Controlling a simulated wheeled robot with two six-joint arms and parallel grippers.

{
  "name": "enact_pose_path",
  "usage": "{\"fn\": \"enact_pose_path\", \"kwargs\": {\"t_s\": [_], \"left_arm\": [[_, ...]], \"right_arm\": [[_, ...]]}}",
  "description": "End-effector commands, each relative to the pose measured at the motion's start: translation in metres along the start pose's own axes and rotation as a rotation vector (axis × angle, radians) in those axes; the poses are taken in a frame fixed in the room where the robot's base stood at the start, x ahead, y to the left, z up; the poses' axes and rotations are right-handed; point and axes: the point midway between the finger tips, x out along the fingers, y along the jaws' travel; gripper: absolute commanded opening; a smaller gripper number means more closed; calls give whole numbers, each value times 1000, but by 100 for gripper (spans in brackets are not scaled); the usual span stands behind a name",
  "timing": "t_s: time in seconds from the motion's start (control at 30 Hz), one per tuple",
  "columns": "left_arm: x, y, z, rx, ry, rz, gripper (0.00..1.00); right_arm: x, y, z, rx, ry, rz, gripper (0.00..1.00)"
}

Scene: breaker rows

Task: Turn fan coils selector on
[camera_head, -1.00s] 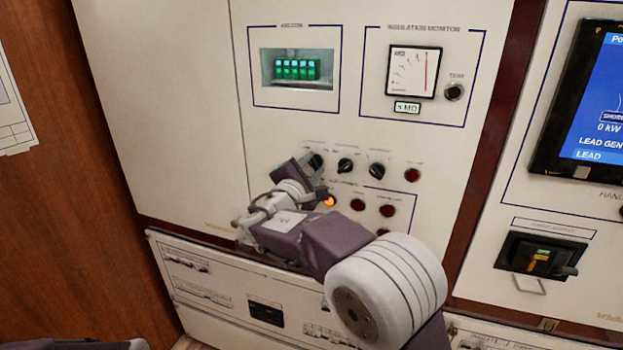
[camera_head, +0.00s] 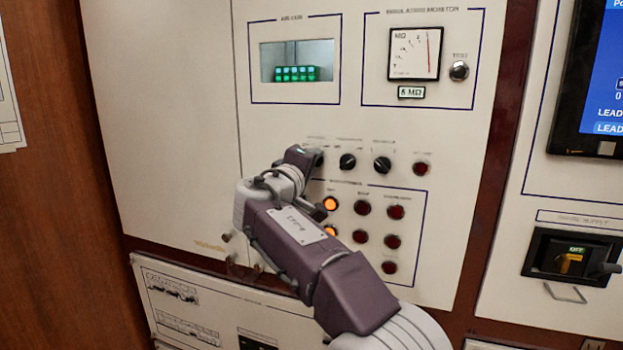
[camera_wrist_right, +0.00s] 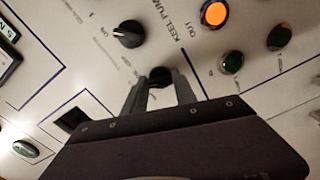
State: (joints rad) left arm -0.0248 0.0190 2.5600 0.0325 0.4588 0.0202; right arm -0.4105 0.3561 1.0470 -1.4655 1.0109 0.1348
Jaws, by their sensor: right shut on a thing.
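A row of black rotary selectors sits on the white panel. The leftmost selector (camera_head: 319,157) is partly hidden by my right gripper (camera_head: 308,160). The middle selector (camera_head: 347,161) and right selector (camera_head: 382,164) are free. The labels above them are too blurred to read, so I cannot tell which is marked fan coils. In the right wrist view, the fingers of my right gripper (camera_wrist_right: 159,92) are around a dark knob (camera_wrist_right: 160,75) and shut on it. Another selector (camera_wrist_right: 128,34) with a white pointer line is beside it. My left gripper is not in view.
Below the selectors is a group of lamps, with an orange one (camera_head: 330,203) lit and dark ones such as the lamp (camera_head: 362,207). A meter (camera_head: 414,53) and a green-lit display window (camera_head: 297,73) are above. A screen (camera_head: 590,90) is at the right.

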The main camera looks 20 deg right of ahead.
Motion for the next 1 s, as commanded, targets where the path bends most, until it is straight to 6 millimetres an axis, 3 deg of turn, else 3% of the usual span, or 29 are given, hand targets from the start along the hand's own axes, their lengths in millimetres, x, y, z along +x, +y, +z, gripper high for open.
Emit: {"fn": "enact_pose_path", "kwargs": {"t_s": [0.1,0.5,1.0], "left_arm": [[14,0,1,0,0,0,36],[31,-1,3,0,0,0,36],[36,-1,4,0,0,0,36]], "right_arm": [[0,-5,2,101,-3,0,0],[0,-4,1,369,-3,-1,0],[0,-4,0,468,-4,-2,0]]}}
